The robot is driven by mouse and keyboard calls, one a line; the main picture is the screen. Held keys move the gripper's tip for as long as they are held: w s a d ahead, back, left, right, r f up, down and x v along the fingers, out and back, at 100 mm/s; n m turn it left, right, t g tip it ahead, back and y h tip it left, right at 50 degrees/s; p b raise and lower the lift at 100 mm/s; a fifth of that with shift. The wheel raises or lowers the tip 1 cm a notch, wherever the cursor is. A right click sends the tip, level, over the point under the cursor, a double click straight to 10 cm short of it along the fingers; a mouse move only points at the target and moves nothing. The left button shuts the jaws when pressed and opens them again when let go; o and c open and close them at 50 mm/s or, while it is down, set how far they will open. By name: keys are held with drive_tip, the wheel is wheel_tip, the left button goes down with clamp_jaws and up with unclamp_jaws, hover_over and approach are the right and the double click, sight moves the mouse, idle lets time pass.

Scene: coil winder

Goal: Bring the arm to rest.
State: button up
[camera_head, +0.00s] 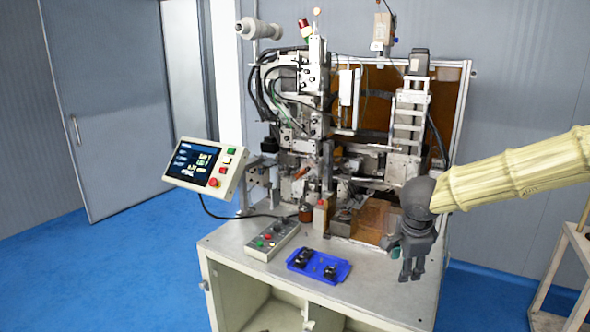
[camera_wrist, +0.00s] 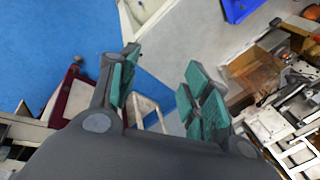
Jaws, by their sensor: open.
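My gripper (camera_head: 411,268) hangs pointing down at the right front of the coil winder (camera_head: 330,150), above the right part of the machine's table (camera_head: 375,290). The arm (camera_head: 515,170) reaches in from the right edge of the head view. In the wrist view my gripper (camera_wrist: 160,90) shows its two green-padded fingers spread apart, with nothing between them. Blue floor and a pale table edge show beyond the fingers.
A blue tray (camera_head: 318,266) with dark parts lies on the table. A button box (camera_head: 272,240) and a tilted control panel (camera_head: 205,167) stand to the left. A pale stand (camera_head: 568,262) is at the far right. Blue floor (camera_head: 100,265) is open at left.

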drive_tip(key=s+f+n+h+b, duration=0.15)
drive_tip(key=s+f+n, duration=0.35)
drive_tip(key=f, duration=1.2)
drive_tip(key=s+f+n+b, duration=0.35)
drive_tip(key=s+f, duration=0.35)
drive_tip(key=f, duration=1.1)
drive_tip(key=s+a+f+n+g+y+b, duration=0.1)
drive_tip(key=s+f+n, duration=0.2)
drive_tip(key=s+f, duration=0.3)
drive_tip(key=s+a+f+n+g+y+b, duration=0.1)
drive_tip(key=s+f, duration=0.5)
drive_tip(key=s, duration=0.7)
drive_tip(key=s+a+f+n+g+y+b, duration=0.1)
drive_tip(key=s+f+n, duration=0.3)
drive_tip(key=s, duration=0.5)
wheel_tip(320, 180, down, 2)
drive_tip(key=shift+s+a+f+n+g+b, duration=0.1)
drive_tip(key=shift+s+a+n+g+b, duration=0.1)
drive_tip(key=shift+a+n+g+b, duration=0.35)
